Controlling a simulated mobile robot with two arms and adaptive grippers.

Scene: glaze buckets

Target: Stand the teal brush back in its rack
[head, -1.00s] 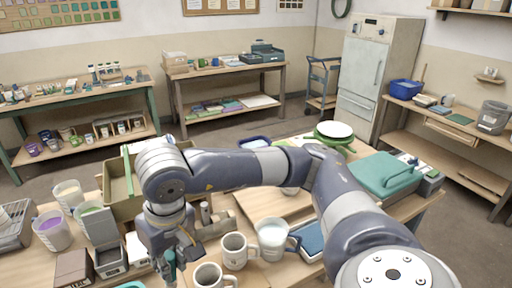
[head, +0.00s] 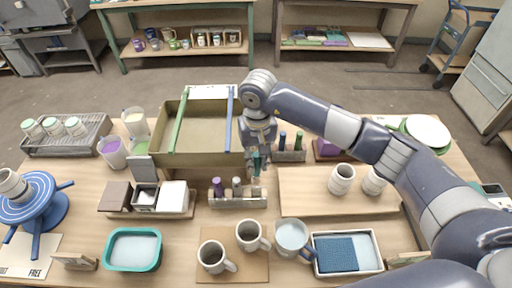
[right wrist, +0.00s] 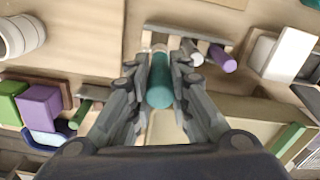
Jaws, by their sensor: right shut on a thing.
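My right gripper (head: 257,152) is shut on the teal brush (head: 256,163), which points down below the fingers. In the right wrist view the brush (right wrist: 160,82) sits between the two fingers (right wrist: 160,90). A grey rack (head: 238,201) with a purple-handled brush (head: 217,186) and a pale one (head: 237,184) stands just in front of it. The brush is near this rack's right end; whether they touch I cannot tell. A second rack (head: 290,156) with green and blue handles stands behind, to the right. My left gripper is out of view.
An olive tray (head: 200,158) with green and blue bars across it lies left of the gripper. A wooden board (head: 320,202) with white cups lies to the right. Glaze buckets (head: 112,150) stand at left.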

